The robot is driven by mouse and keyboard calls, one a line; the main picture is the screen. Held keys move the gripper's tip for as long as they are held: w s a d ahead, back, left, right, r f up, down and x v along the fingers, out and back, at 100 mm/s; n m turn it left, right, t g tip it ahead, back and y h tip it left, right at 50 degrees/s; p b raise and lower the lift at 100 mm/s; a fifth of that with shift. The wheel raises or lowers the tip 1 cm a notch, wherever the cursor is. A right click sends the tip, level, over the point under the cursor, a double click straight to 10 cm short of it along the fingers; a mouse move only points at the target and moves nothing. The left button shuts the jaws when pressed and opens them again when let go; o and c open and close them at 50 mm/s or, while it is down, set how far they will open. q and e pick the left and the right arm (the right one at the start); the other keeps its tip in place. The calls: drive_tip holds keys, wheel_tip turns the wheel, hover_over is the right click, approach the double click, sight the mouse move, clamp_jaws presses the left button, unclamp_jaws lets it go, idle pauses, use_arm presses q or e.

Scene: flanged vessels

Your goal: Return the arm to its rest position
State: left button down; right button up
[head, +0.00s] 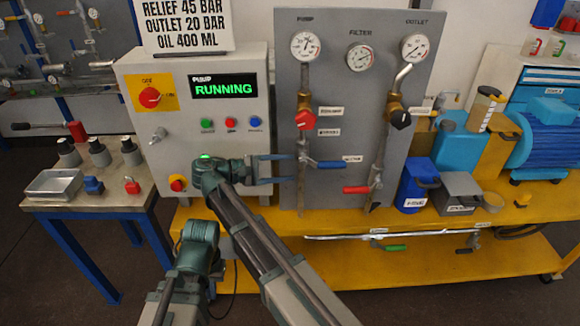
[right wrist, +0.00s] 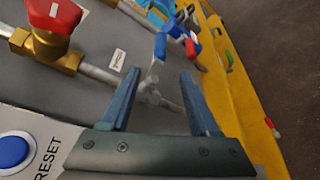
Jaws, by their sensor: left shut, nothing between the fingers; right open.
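My right gripper (head: 284,170) is open and points right in front of the grey gauge panel (head: 340,90), near the blue-handled valve (head: 332,164). In the right wrist view its open fingers (right wrist: 158,100) are well apart, with the blue-handled valve (right wrist: 160,50) and its pipe seen beyond and between them. Nothing is held. My left arm is low at the left, in front of the table, with its left gripper (head: 217,268) near its folded wrist; its fingertips are hard to make out.
The pump control box (head: 200,140) reads RUNNING and stands close behind my right wrist. A red-knob valve (head: 305,119) is above the right gripper. A side table (head: 90,190) with small parts is at left. Blue and grey containers (head: 415,188) stand at right on the yellow bench.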

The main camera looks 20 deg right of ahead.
idle(0.3)
drive_tip(key=s+f+m+y, duration=0.5)
drive_tip(key=s+f+y, duration=0.8)
drive_tip(key=f, duration=0.4)
drive_tip(key=s+a+r+n+p, duration=0.1)
drive_tip(key=s+a+r+p, duration=0.1)
drive_tip(key=a, duration=0.5)
drive_tip(key=s+a+r+g+y+p, duration=0.1)
drive_tip(key=s+a+r+p, duration=0.2)
drive_tip(key=s+a, duration=0.3)
drive_tip(key=shift+a+r+n+y+p, duration=0.15)
drive_tip(key=shift+a+n+y+p, duration=0.2)
drive_tip(key=shift+a, duration=0.2)
